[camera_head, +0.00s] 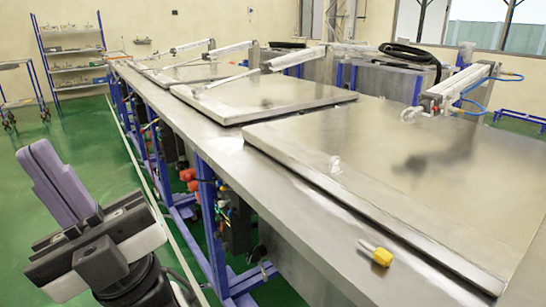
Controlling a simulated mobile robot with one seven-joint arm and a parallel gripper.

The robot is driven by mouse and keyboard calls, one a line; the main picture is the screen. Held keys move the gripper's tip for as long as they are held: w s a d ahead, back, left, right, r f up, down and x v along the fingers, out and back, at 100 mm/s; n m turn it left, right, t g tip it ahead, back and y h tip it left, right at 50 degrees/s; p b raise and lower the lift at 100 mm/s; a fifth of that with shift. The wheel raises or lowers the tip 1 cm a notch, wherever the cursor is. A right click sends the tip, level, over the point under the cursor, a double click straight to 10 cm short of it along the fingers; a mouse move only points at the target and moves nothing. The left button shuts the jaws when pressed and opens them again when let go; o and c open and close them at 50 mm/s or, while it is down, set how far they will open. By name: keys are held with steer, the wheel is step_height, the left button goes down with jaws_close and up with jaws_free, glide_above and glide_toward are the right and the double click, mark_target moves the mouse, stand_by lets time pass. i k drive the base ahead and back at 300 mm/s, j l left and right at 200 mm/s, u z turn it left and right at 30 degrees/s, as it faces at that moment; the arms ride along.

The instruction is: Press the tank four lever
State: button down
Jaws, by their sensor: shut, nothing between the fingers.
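My gripper (42,160) is at the lower left, over the green floor and left of the steel bench. Its purple fingers lie close together, pointing up and to the left, with nothing between them. A small lever with a yellow body and a pale grey end (376,252) sits on the bench's front edge, in front of the nearest steel lid (420,170). My gripper is well to the left of this lever and apart from it. I see no tank numbers, so I cannot tell which tank is four.
The long steel bench (225,150) carries several flat lids with pneumatic arms, such as the one at right (455,88). A black hose coil (410,52) lies behind. Blue legs and red fittings (189,178) show below the edge. Green floor (95,130) is open at left.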

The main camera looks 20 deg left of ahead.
mark_target(187, 177)
steer(key=j+z, duration=0.25)
steer(key=j, duration=1)
